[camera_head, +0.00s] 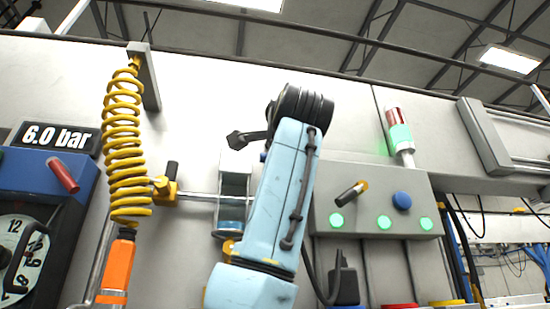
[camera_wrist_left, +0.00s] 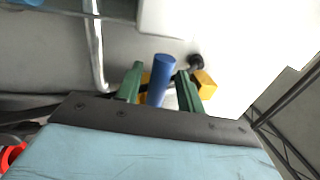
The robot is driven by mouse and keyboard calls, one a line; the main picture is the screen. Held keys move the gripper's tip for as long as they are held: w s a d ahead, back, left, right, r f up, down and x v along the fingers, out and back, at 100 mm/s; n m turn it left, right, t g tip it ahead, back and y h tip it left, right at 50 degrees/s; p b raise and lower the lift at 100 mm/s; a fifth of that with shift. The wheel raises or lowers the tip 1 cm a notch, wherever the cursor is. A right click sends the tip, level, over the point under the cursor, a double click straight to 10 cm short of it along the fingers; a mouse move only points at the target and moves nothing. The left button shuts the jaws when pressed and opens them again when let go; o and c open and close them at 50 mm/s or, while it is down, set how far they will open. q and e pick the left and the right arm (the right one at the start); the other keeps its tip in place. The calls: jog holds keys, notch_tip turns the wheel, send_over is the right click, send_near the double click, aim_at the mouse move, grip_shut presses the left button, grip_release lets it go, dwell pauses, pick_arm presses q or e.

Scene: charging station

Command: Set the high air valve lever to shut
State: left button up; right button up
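In the left wrist view a blue lever (camera_wrist_left: 160,80) stands between the green fingers of my left gripper (camera_wrist_left: 159,88). A strip of yellow shows between the left finger and the lever, so the fingers look open around it. A yellow valve body (camera_wrist_left: 205,84) with a black knob shows behind the fingers. In the head view my light-blue arm covers the middle of the wall, and neither gripper can be made out. I cannot tell from these views whether this lever is the high air valve's or how it is set.
In the head view a yellow valve (camera_head: 165,188) with a black lever and a coiled yellow hose (camera_head: 125,150) stand left of my arm. A gauge panel (camera_head: 75,190) with a red lever is farther left. A grey control box (camera_head: 375,215) is close on the right.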

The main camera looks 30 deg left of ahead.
pick_arm(q)
jog(key=shift+s+d+f, duration=0.15)
jog(key=shift+s+d, duration=0.1)
jog(key=shift+s, duration=0.05)
jog(key=b+v, duration=0.4)
jog(key=v, duration=0.8)
jog(key=shift+s+d+b, duration=0.2)
jog(key=shift+s+b, duration=0.05)
jog(key=shift+b, duration=0.1)
